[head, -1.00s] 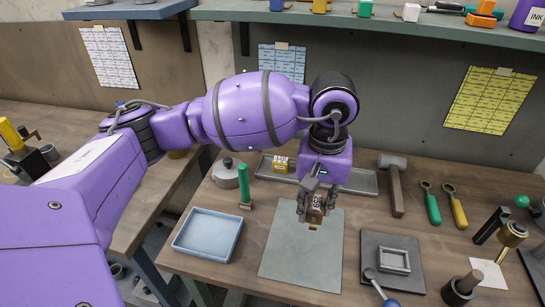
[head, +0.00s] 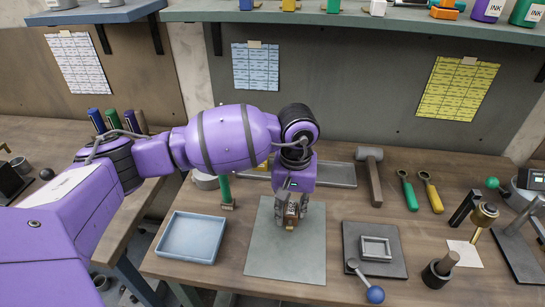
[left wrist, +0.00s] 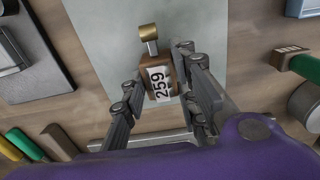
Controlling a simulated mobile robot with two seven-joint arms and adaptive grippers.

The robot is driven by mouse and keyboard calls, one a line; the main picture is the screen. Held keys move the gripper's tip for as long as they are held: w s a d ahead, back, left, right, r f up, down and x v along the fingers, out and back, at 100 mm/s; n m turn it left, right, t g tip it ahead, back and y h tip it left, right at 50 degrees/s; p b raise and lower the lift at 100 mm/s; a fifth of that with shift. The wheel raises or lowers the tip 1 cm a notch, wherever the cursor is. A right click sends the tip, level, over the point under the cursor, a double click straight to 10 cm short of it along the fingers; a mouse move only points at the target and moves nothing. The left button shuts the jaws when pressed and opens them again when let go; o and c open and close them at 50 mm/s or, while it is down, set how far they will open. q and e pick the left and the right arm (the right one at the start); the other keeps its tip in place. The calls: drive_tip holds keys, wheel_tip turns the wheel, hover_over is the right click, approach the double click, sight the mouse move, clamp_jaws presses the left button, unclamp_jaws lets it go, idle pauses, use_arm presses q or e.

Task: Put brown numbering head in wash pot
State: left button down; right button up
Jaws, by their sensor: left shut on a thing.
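The brown numbering head (head: 291,211) is a small brown block with a brass end. In the left wrist view it shows a white label reading 259 (left wrist: 159,84). My left gripper (head: 290,205) is shut on it over the grey-green mat (head: 270,262); its two fingers (left wrist: 158,90) lie on either side of the block. I cannot tell whether it touches the mat. A grey round pot (head: 205,181) stands at the back left, partly hidden by my arm; I cannot tell for sure whether it is the wash pot. My right gripper is not in view.
A blue tray (head: 187,237) and a green-handled tool (head: 225,190) are left of the mat. A long grey tray (head: 335,174) lies behind it. A dark plate (head: 375,262) with a blue-knobbed lever (head: 375,294), and a dark cup (head: 437,274), are to the right.

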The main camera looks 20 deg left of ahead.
use_arm(q)
drive_tip(key=shift+f, duration=0.15)
drive_tip(key=c, duration=1.4)
unclamp_jaws()
